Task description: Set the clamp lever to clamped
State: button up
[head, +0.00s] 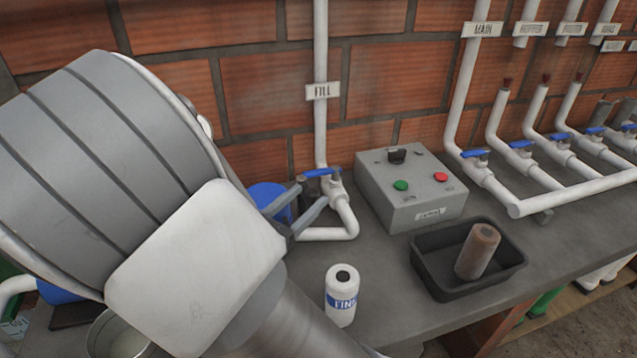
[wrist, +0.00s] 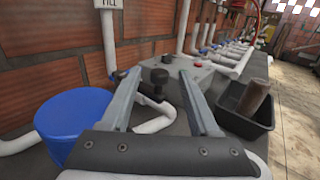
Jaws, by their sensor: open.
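My gripper (head: 311,193) is open, its two grey fingers reaching toward the white fill pipe at the wall. In the wrist view my gripper (wrist: 160,76) has its fingers spread. A dark knobbed piece (wrist: 158,77) shows between the fingertips there, with no visible contact. It may be the clamp lever, but I cannot tell, nor can I read its position. The blue valve handle (head: 322,173) on the fill pipe is just beyond the fingertips in the head view. A blue round vessel (wrist: 75,122) is left of the fingers. My arm hides much of the bench's left part.
A grey control box (head: 410,190) with a black knob and green and red buttons stands right of the gripper. A white bottle (head: 341,296) stands near the front. A black tray (head: 438,287) holds a brown cylinder (head: 477,252). White pipes with blue valves line the right.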

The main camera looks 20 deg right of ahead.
aim_at(316, 189)
jog(key=x, duration=0.6)
jog(key=shift+b, duration=0.3)
grip_shut()
dwell(1.0)
